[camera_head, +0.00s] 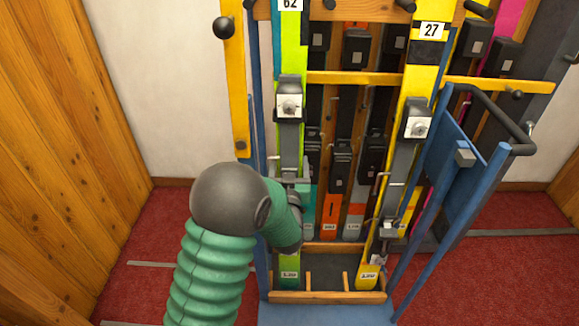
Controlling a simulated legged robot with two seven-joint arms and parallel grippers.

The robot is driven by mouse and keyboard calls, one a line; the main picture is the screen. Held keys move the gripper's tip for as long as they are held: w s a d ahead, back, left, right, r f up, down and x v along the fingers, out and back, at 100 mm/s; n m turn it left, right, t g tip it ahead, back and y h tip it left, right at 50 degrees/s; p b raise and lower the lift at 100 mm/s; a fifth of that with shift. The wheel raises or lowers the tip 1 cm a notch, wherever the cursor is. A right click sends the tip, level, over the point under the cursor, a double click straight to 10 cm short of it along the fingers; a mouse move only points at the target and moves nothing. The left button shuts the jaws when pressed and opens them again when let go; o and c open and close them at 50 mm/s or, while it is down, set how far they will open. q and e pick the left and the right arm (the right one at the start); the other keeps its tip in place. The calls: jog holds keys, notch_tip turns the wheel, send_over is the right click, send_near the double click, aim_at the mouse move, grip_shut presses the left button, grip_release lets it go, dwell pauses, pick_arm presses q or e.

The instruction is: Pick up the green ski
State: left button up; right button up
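The green ski (291,62) stands upright on the left side of the rack, with a "62" tag at its top and its lower end in a wooden tray. A black and silver binding (289,104) is on its front. My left arm reaches in from the lower left, and my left gripper (296,212) is at the lower part of the green ski, in front of it. The arm's wrist hides the fingers and part of the ski, so I cannot tell whether they touch or grip it. My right gripper is not in view.
A yellow ski (424,62) tagged "27" leans at the right of the blue-framed rack (340,312). Several other skis stand behind. A blue side frame with a dark handle (500,112) juts out at right. Red carpet (500,285) is open at right.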

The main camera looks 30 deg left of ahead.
aim_at(290, 106)
pick_arm(q)
grip_shut()
jog(key=shift+r, duration=0.15)
notch_tip(290, 106, up, 18)
jog(key=p, duration=0.7)
jog(key=shift+p, duration=0.35)
jog(key=shift+w, duration=0.1)
